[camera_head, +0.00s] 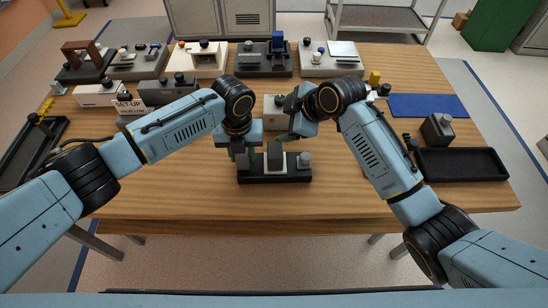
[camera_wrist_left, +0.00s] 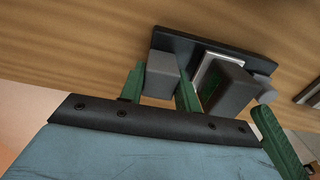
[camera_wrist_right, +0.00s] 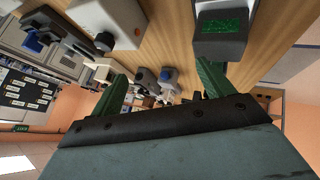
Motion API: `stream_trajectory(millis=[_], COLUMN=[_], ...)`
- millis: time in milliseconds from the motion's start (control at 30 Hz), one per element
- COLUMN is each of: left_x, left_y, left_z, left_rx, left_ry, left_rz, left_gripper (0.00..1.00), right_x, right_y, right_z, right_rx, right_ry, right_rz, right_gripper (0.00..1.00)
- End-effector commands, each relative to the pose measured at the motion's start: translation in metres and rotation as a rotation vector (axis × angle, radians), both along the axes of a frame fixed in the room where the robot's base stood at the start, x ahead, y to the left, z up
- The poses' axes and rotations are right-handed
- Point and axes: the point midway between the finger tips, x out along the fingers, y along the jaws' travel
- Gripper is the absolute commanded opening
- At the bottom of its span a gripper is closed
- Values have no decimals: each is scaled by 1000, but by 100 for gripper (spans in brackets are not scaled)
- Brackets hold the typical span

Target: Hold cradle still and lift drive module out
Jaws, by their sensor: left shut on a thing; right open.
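The cradle is a dark base (camera_head: 272,178) at the table's front middle, with a grey post at its left end and a round knob (camera_head: 304,160) at its right. A grey block, apparently the drive module (camera_head: 274,156), stands upright in the middle; in the left wrist view (camera_wrist_left: 228,92) it sits in a silver frame. My left gripper (camera_head: 243,158) is shut on the grey post (camera_wrist_left: 161,76), one finger on each side. My right gripper (camera_wrist_right: 162,84) is open and empty. A grey block with a green face (camera_wrist_right: 220,38) shows beyond its right finger.
An empty black tray (camera_head: 460,163) lies at right, with a blue mat (camera_head: 428,105) behind it. A long dark tray (camera_head: 35,148) is at far left. Several fixtures line the table's back. Bare wood surrounds the cradle's front.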

Motion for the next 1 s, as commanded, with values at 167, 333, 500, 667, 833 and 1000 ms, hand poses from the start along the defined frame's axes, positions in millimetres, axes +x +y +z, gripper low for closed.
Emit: stream_trajectory(millis=[167,333,500,667,833,1000], left_x=[0,0,0,0,0,0], left_y=[0,0,0,0,0,0], left_z=[-1,-1,-1,-1,-1,-1], left_rx=[0,0,-1,-1,-1,-1], left_ry=[1,0,1,1,0,0], left_rz=[0,0,0,0,0,0], left_gripper=[3,3,3,3,3,3], right_x=[-23,-41,-49,-50,-51,-50], right_y=[-4,-12,-16,-12,-2,8], right_z=[13,24,27,17,-6,-29], right_rx=[-71,-129,-154,-157,-157,-157], right_ry=[225,364,421,428,429,427], right_rz=[81,133,154,155,156,155], right_gripper=[80,80,80,80,80,80])
